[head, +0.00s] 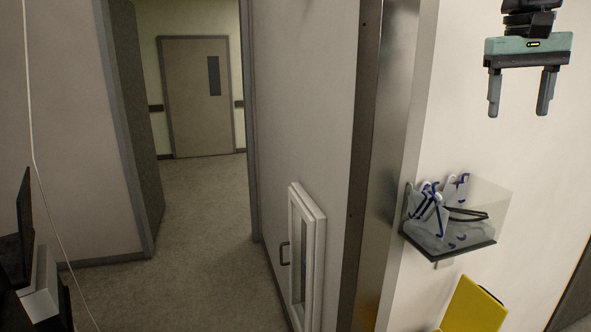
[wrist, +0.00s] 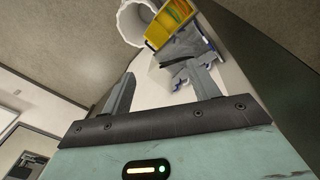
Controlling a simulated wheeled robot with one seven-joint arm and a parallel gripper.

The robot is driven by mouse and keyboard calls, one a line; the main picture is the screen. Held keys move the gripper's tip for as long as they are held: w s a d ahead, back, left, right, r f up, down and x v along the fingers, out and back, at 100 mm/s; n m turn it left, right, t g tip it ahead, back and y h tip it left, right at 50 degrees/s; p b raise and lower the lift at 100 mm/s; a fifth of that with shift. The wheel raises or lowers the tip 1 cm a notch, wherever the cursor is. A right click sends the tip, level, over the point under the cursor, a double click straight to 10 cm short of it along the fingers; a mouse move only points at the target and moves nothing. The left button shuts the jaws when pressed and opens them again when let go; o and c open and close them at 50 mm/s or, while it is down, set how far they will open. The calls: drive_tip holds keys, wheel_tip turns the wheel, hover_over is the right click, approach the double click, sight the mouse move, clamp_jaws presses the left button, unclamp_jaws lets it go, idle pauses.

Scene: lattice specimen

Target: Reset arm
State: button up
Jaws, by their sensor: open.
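My gripper (head: 521,93) is at the upper right of the head view, pointing down with its two dark fingers spread apart and nothing between them. In the wrist view, my gripper (wrist: 160,92) also shows open and empty, with its pale green body below the fingers. It hangs above and apart from a clear wall bin (head: 483,225) holding white and blue crumpled items (head: 428,207). The same white and blue items (wrist: 188,52) show beyond the fingers in the wrist view.
A yellow object (head: 474,306) is below the bin and also shows in the wrist view (wrist: 170,22), beside a white ribbed round object (wrist: 135,20). A white framed wall cabinet (head: 306,255) is left of the metal corner post (head: 378,150). Open floor (head: 205,220) leads to a closed door (head: 196,97).

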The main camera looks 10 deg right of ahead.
drive_tip(key=s+a+f+n+y+b, duration=0.15)
drive_tip(key=a+f+n+b, duration=0.6)
drive_tip(key=a+f, duration=1.6)
drive_tip(key=s+a+f+n+b, duration=0.3)
drive_tip(key=s+a+f, duration=0.2)
drive_tip(key=s+f, duration=0.3)
drive_tip(key=s+a+f+n+b, duration=0.3)
drive_tip(key=s+f, duration=0.6)
drive_tip(key=f, duration=0.3)
drive_tip(key=shift+s+a+y+b, duration=0.2)
drive_tip(key=shift+a+y+b, duration=0.4)
drive_tip(key=shift+a, duration=0.5)
